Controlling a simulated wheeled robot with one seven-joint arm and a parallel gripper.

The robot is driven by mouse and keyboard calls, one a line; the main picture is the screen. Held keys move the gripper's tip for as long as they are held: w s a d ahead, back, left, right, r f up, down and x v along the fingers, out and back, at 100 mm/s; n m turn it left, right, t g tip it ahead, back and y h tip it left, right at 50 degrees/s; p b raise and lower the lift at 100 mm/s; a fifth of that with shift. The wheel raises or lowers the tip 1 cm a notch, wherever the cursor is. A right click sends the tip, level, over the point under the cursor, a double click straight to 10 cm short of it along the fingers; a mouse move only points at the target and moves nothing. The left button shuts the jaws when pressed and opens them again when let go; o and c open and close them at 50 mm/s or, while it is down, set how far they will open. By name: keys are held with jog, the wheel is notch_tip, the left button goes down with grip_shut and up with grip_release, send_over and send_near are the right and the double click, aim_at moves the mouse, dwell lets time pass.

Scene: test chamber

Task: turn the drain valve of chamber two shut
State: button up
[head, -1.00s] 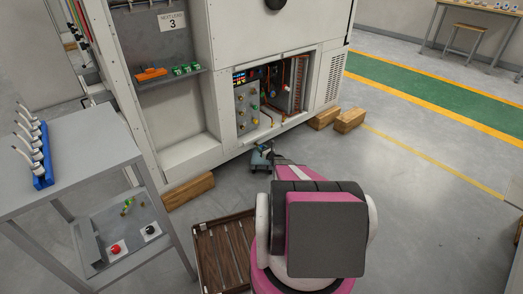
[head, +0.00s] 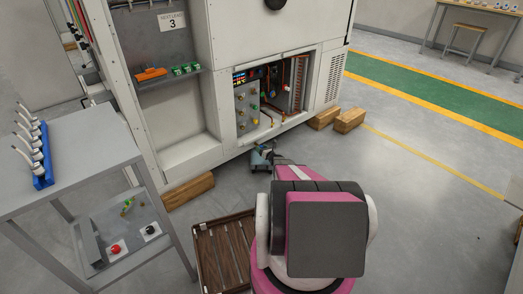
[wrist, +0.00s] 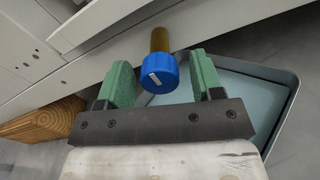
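A blue round valve knob (wrist: 160,74) with a short white mark on its face sits on a brass stem (wrist: 160,39) under the white chamber's lower edge. In the wrist view my gripper (wrist: 161,66) is open, with one green finger on each side of the knob. A gap shows at the right finger; the left finger looks very close, and I cannot tell if it touches. In the head view my gripper (head: 263,151) is small and low beside the chamber (head: 185,125), partly hidden by my arm.
A blue-grey tray (wrist: 240,85) lies on the floor below the knob. Wooden blocks (head: 188,191) sit under the chamber's edge. A grey shelf cart (head: 85,150) stands at left, a brown slatted platform (head: 222,250) beside my arm. The floor to the right is open.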

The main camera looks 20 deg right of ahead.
jog(key=v, duration=1)
jog(key=shift+s, duration=0.4)
jog(key=shift+d, duration=0.15)
